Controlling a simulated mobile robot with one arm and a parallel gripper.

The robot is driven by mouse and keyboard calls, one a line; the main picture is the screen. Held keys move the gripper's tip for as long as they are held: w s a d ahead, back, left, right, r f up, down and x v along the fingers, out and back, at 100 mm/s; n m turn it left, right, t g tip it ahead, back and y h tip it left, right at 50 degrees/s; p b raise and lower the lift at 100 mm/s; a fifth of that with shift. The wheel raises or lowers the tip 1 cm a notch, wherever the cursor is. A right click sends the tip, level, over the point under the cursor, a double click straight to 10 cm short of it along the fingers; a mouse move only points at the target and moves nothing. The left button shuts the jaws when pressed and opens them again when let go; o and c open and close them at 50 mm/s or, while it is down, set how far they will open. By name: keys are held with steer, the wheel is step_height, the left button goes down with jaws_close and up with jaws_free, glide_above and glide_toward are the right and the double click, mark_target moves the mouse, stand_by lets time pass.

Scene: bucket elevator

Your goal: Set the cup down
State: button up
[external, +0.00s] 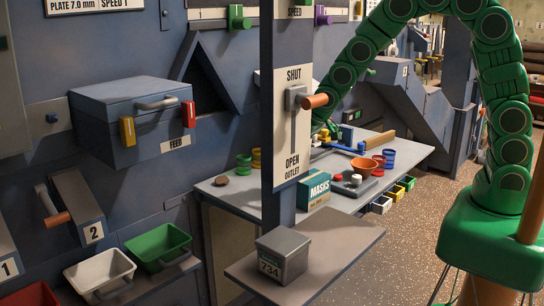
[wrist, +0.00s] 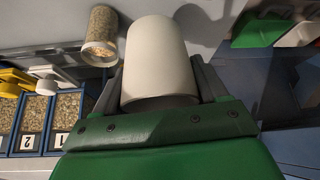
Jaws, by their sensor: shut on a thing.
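A plain white cup (wrist: 156,60) is between the two dark fingers of my gripper (wrist: 158,84) in the wrist view. The fingers are shut on its sides, and its lower end is near the green palm. A pale surface (wrist: 225,20) lies behind it; I cannot tell whether the cup touches it. In the external view my green arm reaches over the grey workbench (external: 240,196). Its end is mostly hidden behind the post with the SHUT/OPEN sign (external: 292,125), and I cannot make out the cup there.
The bench holds an orange bowl (external: 364,167), a grey tray, coloured cups, a MASKS box (external: 314,190) and a blue-headed tool. The bench's front left is fairly clear.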

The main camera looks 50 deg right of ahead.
steer(key=w+a+f, duration=0.1)
steer(key=w+f, duration=0.1)
steer(key=w, duration=0.1)
steer(key=w+a+f, duration=0.1)
steer(key=w+f, duration=0.2)
steer(key=w+a+f, duration=0.1)
steer(key=w+f, duration=0.1)
steer(key=w, duration=0.1)
steer(key=shift+w+f, duration=0.1)
steer(key=shift+f, duration=0.15)
steer(key=shift+w+a+f, duration=0.2)
steer(key=shift+w+f, duration=0.4)
steer(key=shift+f, duration=1.55)
steer(key=shift+f, duration=0.15)
steer(key=o, duration=1.1)
steer(key=shift+r, duration=0.2)
steer(key=shift+v, duration=5.95)
